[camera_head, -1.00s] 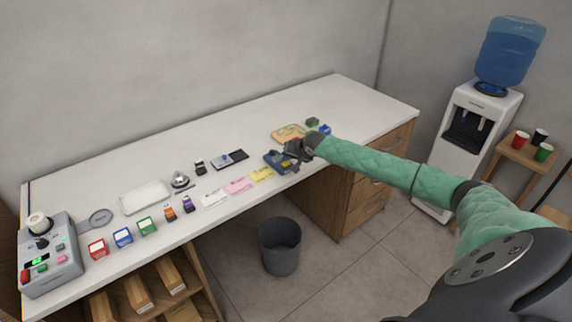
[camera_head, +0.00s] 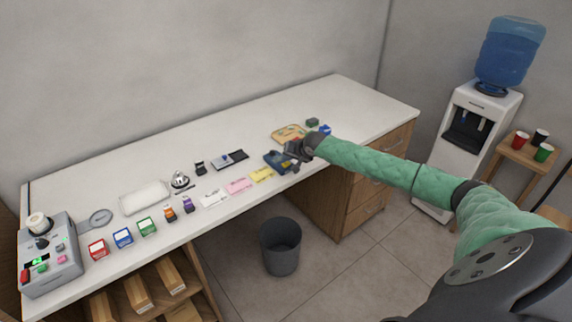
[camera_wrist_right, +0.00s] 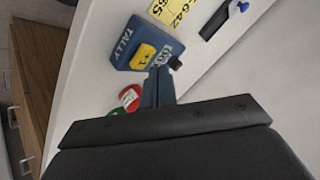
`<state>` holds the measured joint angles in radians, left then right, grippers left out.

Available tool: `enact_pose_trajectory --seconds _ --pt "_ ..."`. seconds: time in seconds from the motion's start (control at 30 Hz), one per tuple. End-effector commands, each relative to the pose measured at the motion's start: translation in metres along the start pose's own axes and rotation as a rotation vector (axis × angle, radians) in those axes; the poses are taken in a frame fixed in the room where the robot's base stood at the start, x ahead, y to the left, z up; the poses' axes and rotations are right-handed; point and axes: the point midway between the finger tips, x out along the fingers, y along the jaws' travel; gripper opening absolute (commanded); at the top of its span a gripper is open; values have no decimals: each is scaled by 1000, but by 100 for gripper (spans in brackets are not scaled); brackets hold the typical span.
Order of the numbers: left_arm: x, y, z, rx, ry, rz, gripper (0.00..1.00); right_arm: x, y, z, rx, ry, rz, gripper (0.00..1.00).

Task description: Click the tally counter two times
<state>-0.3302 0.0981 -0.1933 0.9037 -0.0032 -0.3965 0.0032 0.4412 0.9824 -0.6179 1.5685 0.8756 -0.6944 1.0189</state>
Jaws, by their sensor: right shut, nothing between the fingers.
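The tally counter (camera_head: 273,158) is a dark blue box near the front edge of the white counter, right of the middle. In the right wrist view, the tally counter (camera_wrist_right: 118,47) shows the word TALLY, a yellow +1 button (camera_wrist_right: 144,54) and a dark knob (camera_wrist_right: 177,61) at its side. My right gripper (camera_head: 291,154) is shut and empty, at the tally counter's right side in the head view. In the right wrist view its fingers (camera_wrist_right: 160,76) overlap the counter's lower edge close to the yellow button; I cannot tell whether they touch it. My left gripper is not in view.
Yellow (camera_head: 262,174), pink (camera_head: 238,186) and white slips lie left of the tally counter. A wooden board (camera_head: 289,134) and small green (camera_head: 312,122) and blue things lie behind the gripper. A grey bin (camera_head: 281,246) stands on the floor. The counter's back strip is largely clear.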

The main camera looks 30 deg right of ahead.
Motion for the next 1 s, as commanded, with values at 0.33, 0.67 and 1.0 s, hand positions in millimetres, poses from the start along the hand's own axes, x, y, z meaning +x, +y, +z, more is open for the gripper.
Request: enact_pose_trajectory --seconds 0.33,0.67,1.0 --pt "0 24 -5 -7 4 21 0 0 0 0 0 0 0 0" --pt "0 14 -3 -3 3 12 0 0 0 0 0 0 0 0" --pt "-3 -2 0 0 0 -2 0 5 4 4 1 0 0 0"
